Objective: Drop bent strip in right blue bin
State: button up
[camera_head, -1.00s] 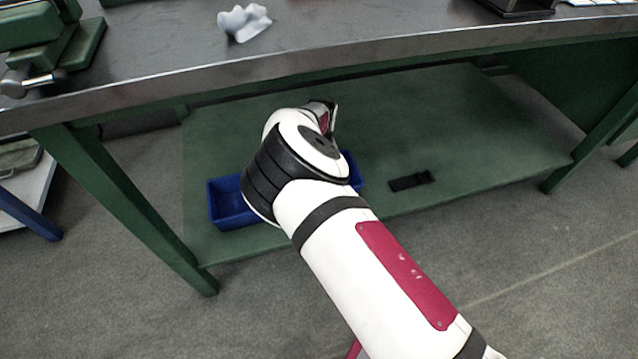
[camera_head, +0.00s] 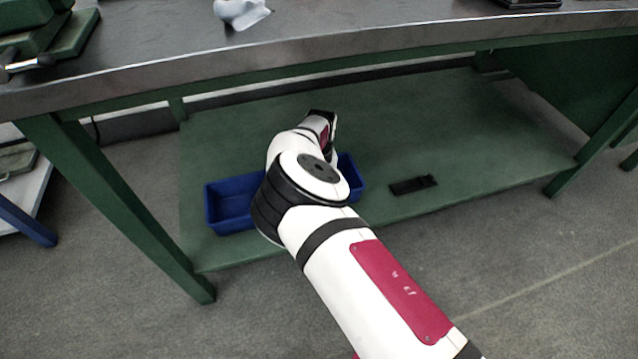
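Two blue bins sit on the green lower shelf under the workbench. The left blue bin (camera_head: 229,205) shows mostly clear, and its inside looks empty where I see it. The right blue bin (camera_head: 352,178) is largely covered by my white arm; only its right end shows. My arm reaches in over the bins, with its far end near the right bin's back side. My gripper is hidden behind my own arm, so I cannot see its fingers or what they hold. No bent strip of copper foil shows.
A small black object (camera_head: 413,185) lies on the green shelf (camera_head: 480,140) right of the bins. The metal bench top (camera_head: 350,25) overhangs the shelf. A green table leg (camera_head: 120,215) stands at the left. A grey lump (camera_head: 242,12) rests on the bench top. The shelf's right side is clear.

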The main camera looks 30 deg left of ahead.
jog(key=shift+f, duration=0.35)
jog(key=o, duration=1)
jog(key=shift+s+d+r+p, duration=0.1)
jog(key=shift+r+p, duration=1)
jog(key=shift+r, duration=1.1)
jog(key=shift+s+d+r+p, duration=0.1)
jog(key=shift+r+p, duration=1)
jog(key=shift+r, duration=1.05)
